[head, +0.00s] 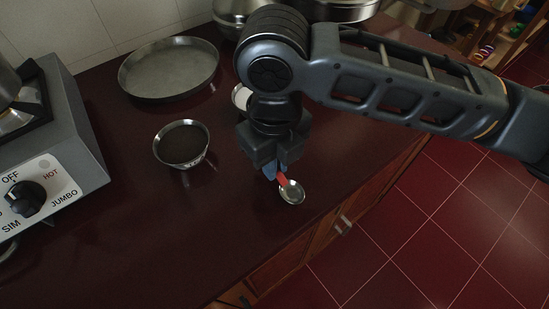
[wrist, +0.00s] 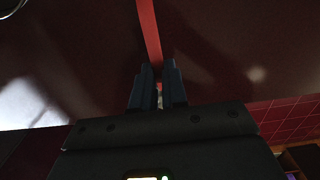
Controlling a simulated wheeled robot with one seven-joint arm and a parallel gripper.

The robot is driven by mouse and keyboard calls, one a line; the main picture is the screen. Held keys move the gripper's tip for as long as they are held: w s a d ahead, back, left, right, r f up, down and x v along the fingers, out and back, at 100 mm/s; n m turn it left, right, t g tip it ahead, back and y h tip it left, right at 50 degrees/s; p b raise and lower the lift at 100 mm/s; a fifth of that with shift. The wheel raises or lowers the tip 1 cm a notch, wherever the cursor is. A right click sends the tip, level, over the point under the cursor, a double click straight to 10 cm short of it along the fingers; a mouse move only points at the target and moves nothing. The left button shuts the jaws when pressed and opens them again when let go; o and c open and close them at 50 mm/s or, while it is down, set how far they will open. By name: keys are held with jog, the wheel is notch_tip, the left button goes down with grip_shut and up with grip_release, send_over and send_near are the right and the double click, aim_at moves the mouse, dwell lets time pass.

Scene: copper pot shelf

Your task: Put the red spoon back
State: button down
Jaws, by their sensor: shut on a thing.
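The red spoon (head: 289,189) has a red handle and a shiny metal bowl. In the head view it hangs from my gripper (head: 276,173), bowl toward the counter's front edge. My gripper points down and its fingers are shut on the red handle. In the wrist view the red handle (wrist: 149,30) runs up from between the blue fingertips (wrist: 158,75). The spoon's bowl is out of sight there. I cannot tell whether the spoon touches the counter.
A dark round bowl (head: 181,144) stands left of my gripper on the dark red counter (head: 130,235). A large shallow pan (head: 170,68) lies behind it. A stove (head: 60,150) stands at left, metal pots (head: 330,8) at the back. A white object (head: 241,97) is partly hidden by my arm.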

jog(key=shift+f, duration=0.2)
jog(key=c, duration=1.2)
grip_release()
jog(key=shift+o, duration=0.2)
jog(key=shift+r, duration=0.15)
notch_tip(320, 180, up, 12)
